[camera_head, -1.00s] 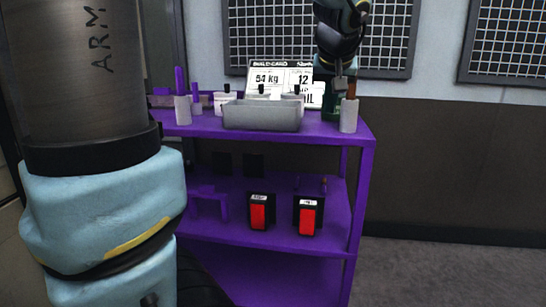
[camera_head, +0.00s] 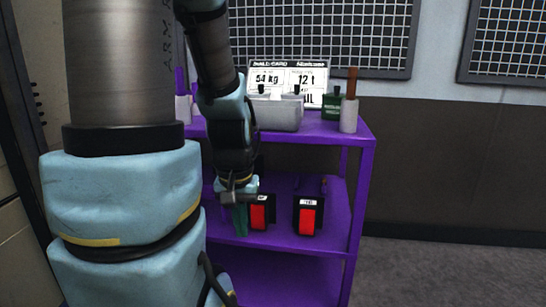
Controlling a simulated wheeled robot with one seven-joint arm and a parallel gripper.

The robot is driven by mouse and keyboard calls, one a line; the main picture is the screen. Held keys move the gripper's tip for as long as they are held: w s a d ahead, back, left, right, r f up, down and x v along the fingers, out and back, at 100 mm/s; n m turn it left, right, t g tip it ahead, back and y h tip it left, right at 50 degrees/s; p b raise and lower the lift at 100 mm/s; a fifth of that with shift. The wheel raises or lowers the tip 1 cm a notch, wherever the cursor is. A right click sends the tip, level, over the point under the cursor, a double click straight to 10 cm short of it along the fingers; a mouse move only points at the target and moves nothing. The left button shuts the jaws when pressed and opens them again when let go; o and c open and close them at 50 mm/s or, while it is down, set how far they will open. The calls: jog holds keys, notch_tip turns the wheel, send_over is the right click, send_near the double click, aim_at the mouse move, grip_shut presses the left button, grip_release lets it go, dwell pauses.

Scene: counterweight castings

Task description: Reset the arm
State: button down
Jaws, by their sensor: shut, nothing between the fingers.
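My gripper (camera_head: 240,226) hangs pointing down in front of the purple shelf unit (camera_head: 356,200), level with its middle shelf and just left of the left red-faced block (camera_head: 259,216). Its fingers look shut and hold nothing. My arm covers the left part of the top shelf and of the middle shelf. Whether the gripper touches the block or the shelf cannot be told from this view.
A second red-faced block (camera_head: 307,217) stands to the right on the middle shelf. On top are a grey tray (camera_head: 277,116), a green casting (camera_head: 332,106), a white cylinder with a brown handle (camera_head: 349,115) and a build card (camera_head: 290,76). Floor on the right is clear.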

notch_tip(320, 180, up, 20)
jog(key=p, duration=1.9)
jog(key=shift+p, duration=0.3)
jog(key=shift+w+r, duration=0.1)
